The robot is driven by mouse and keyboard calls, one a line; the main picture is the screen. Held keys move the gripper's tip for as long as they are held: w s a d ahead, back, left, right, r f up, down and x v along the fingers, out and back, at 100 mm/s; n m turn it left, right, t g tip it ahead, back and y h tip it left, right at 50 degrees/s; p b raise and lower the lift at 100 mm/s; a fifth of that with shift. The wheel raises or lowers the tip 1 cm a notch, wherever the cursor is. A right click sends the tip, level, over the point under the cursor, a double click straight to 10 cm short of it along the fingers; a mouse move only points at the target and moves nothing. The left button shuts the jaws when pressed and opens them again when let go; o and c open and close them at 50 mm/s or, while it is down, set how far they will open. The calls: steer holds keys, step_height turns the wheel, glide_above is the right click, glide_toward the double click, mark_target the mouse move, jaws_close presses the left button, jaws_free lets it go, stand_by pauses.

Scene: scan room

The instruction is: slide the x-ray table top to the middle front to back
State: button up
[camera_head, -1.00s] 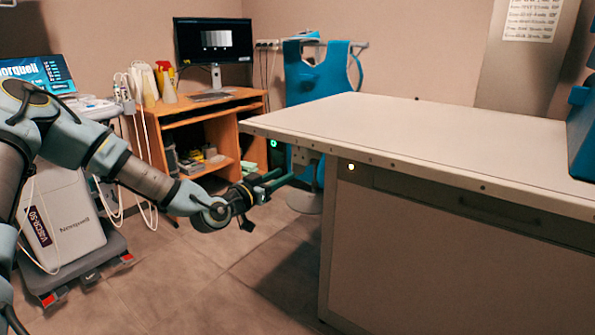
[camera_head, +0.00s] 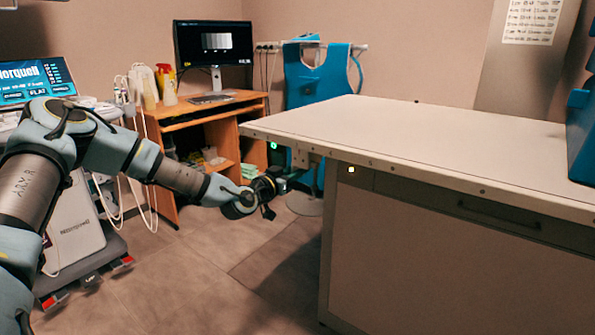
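The x-ray table top (camera_head: 400,130) is a pale, flat slab with a studded rim, lying on a grey cabinet base (camera_head: 420,250) on the right. Its left end overhangs the base. A small bracket (camera_head: 300,157) hangs under the overhang. My gripper (camera_head: 288,178) is just below that end, close to the bracket. Its fingers are small, dark and partly lost against the background, so contact and opening cannot be made out. A green light (camera_head: 274,145) shows near the left corner, and a small pale light (camera_head: 351,170) shows on the base.
A wooden desk (camera_head: 210,112) with a monitor (camera_head: 213,43) stands behind. A blue apron (camera_head: 318,75) hangs on a stand at the back wall. A wheeled ultrasound-like machine (camera_head: 75,225) is at the left behind my arm. The floor before the table is clear.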

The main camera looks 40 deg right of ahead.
jaws_close()
stand_by(1.1)
